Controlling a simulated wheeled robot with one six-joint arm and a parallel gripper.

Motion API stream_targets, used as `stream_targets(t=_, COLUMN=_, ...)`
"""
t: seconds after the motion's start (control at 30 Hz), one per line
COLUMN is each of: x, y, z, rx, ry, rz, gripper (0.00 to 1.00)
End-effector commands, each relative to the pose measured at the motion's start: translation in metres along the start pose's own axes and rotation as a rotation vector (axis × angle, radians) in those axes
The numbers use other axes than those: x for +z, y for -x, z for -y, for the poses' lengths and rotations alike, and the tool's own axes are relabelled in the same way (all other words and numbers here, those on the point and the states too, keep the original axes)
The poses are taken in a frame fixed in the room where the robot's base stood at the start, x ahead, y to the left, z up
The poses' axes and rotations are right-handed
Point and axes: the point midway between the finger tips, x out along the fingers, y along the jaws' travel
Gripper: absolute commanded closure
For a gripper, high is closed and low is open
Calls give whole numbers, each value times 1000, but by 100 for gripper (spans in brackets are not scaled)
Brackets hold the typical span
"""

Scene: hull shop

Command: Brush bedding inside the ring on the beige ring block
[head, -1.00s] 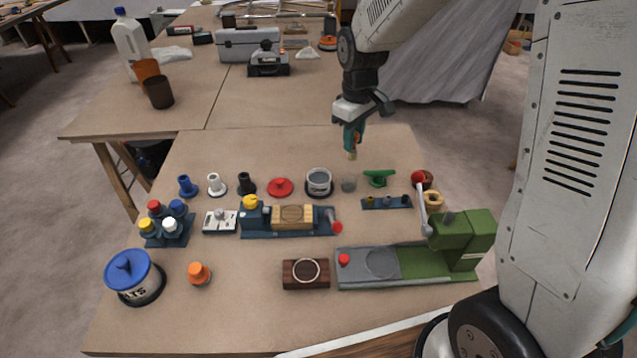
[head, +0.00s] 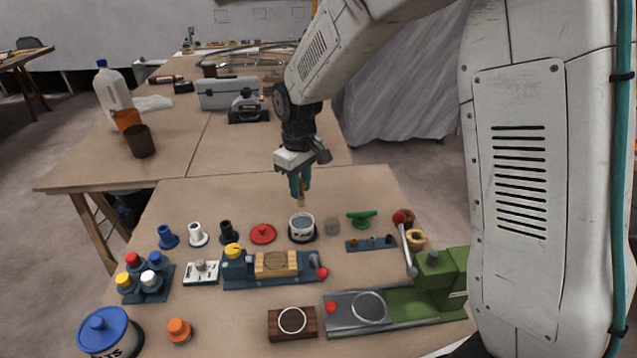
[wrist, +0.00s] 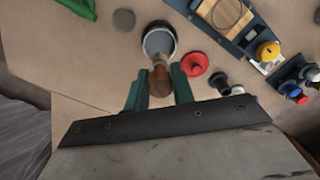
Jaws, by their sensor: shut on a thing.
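The beige ring block (head: 277,263) is a light wood block with a dark ring outline on top, clamped in a blue vise (head: 240,279); it also shows in the wrist view (wrist: 226,12). My gripper (head: 300,185) is shut on a brush with a brown wooden handle (wrist: 160,82). It holds the brush upright, with its pale tip above a dark-rimmed pot of grey paste (head: 301,227). In the wrist view the brush end overlaps the pot (wrist: 158,40); I cannot tell whether it touches the paste.
A dark brown block with a ring (head: 292,322) lies in front of the vise. A red lid (head: 262,233) sits left of the pot and a green handled tool (head: 361,219) right. A green machine (head: 440,275) stands at the right. Several small bottles stand left.

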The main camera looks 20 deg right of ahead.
Motion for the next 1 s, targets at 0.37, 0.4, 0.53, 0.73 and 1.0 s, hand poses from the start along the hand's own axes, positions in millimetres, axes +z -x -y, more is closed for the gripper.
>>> stream_targets(t=0.37, x=0, y=-36, z=0, rx=0, ry=-1, rz=2, gripper=98)
stream_targets(t=0.4, x=0, y=-40, z=0, rx=-1, ry=-1, rz=2, gripper=98)
stream_targets(t=0.53, x=0, y=-50, z=0, rx=0, ry=-1, rz=1, gripper=98)
stream_targets(t=0.73, x=0, y=-57, z=0, rx=0, ry=-1, rz=0, gripper=98)
stream_targets(t=1.0, x=0, y=-58, z=0, rx=0, ry=-1, rz=0, gripper=98)
